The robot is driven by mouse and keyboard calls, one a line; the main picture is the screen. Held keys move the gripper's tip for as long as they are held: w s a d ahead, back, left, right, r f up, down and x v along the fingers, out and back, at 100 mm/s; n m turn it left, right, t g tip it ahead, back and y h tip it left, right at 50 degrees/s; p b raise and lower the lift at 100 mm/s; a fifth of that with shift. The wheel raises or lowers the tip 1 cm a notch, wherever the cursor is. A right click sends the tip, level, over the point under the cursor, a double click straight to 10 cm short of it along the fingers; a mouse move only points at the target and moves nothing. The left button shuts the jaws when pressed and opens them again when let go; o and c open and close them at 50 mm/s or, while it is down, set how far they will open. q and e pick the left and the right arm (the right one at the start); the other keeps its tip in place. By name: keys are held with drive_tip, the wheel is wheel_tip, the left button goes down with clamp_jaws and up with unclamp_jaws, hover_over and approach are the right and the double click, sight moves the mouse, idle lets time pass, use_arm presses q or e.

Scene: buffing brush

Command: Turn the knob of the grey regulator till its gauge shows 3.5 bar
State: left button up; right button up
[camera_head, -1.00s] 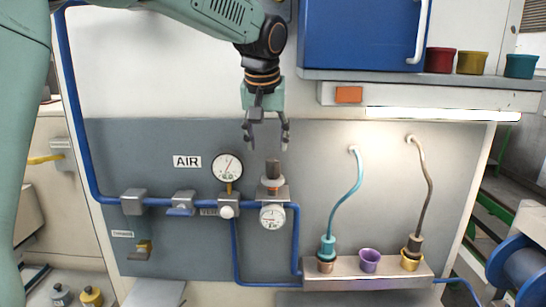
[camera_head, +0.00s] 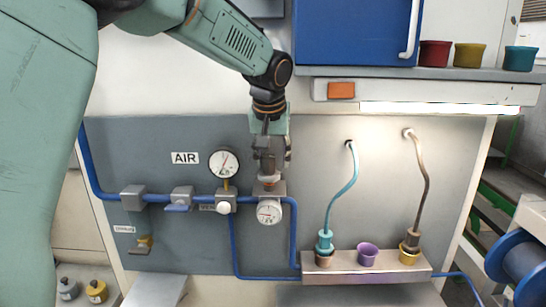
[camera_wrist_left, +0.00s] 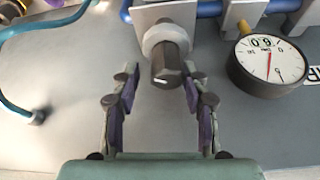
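The grey regulator (camera_head: 272,188) sits on the blue pipe in the head view, with its round white gauge (camera_head: 269,211) below it. The gauge's face is too small to read. The regulator's dark knob (camera_head: 267,166) points upward. In the left wrist view the faceted knob (camera_wrist_left: 168,66) stands out from a pale collar. My left gripper (camera_head: 270,163) has come down over the knob from above. In the left wrist view the gripper's fingers (camera_wrist_left: 161,82) are open, one on each side of the knob, with visible gaps. My right gripper is not in view.
A second gauge (camera_head: 224,163) stands left of the regulator, near the AIR label (camera_head: 185,158); it also shows in the left wrist view (camera_wrist_left: 268,62). Valves sit along the pipe. A ledge (camera_head: 340,279) with cups and hoses is at lower right. A blue cabinet (camera_head: 350,35) is above.

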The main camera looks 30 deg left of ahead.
use_arm(q)
drive_tip(key=shift+s+a, duration=0.3)
drive_tip(key=shift+a, duration=0.1)
drive_tip(key=c, duration=0.3)
drive_tip(key=shift+s+a, duration=0.1)
drive_tip(key=shift+c, duration=0.8)
drive_tip(key=shift+w+d, duration=0.2)
drive_tip(key=shift+d, duration=0.1)
clamp_jaws()
drive_tip(key=shift+s+a, duration=0.1)
drive_tip(key=shift+a, duration=0.05)
drive_tip(key=shift+m, duration=0.6)
drive_tip(key=m+h, duration=0.1)
drive_tip(key=m, duration=0.2)
drive_tip(key=m+h, duration=0.1)
drive_tip(key=m, duration=0.1)
drive_tip(key=shift+f+m+h, duration=0.1)
drive_tip(key=shift+m+h, duration=0.3)
drive_tip(key=m+h, duration=0.1)
drive_tip(key=m, duration=0.2)
drive_tip(key=m+h, duration=0.1)
drive_tip(key=m, duration=0.2)
drive_tip(key=shift+d+g, duration=0.2)
drive_tip(key=shift+g, duration=0.1)
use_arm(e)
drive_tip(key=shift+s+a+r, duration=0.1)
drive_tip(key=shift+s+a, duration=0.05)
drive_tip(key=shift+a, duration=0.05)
use_arm(q)
drive_tip(key=shift+m, duration=0.3)
